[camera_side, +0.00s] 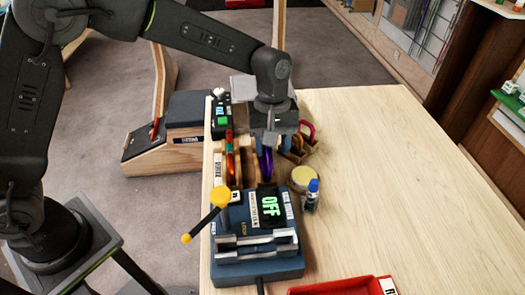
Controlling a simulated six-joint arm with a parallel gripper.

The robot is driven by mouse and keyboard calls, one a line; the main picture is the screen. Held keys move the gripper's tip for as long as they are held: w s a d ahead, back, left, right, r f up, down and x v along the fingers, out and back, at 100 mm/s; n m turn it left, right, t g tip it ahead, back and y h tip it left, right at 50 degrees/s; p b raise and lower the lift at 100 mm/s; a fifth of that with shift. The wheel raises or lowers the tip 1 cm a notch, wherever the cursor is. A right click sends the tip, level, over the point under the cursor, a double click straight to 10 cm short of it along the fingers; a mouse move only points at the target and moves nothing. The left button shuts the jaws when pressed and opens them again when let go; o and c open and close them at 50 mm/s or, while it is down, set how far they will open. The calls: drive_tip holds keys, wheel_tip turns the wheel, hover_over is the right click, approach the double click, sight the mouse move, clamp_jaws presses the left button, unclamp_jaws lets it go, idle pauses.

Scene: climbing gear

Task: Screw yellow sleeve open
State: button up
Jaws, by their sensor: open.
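My gripper (272,142) points down over the wooden rack (220,168) at the table's back left, with its fingers apart. A purple carabiner (265,163) stands upright just below the fingers; I cannot tell if they touch it. A carabiner with red, orange and green parts (229,155) stands to the left. A pink-red carabiner (308,130) stands to the right, partly behind the gripper. A small yellowish patch shows beside the right finger, but I cannot make out a yellow sleeve there. The gripper hides part of the rack.
A blue machine (256,262) with a display reading OFF (270,206) and a yellow-knobbed lever (219,198) stands in front. A yellow-lidded round tin (304,179) and a blue-capped bottle (311,194) stand right. A red tray (340,288) lies at the front. The table's right is clear.

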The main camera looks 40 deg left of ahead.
drive_tip(key=shift+w+d, duration=0.1)
drive_tip(key=shift+r, duration=0.15)
drive_tip(key=shift+r, duration=1.1)
drive_tip(key=shift+s+a, duration=0.5)
wheel_tip(320, 180, up, 10)
idle(0.6)
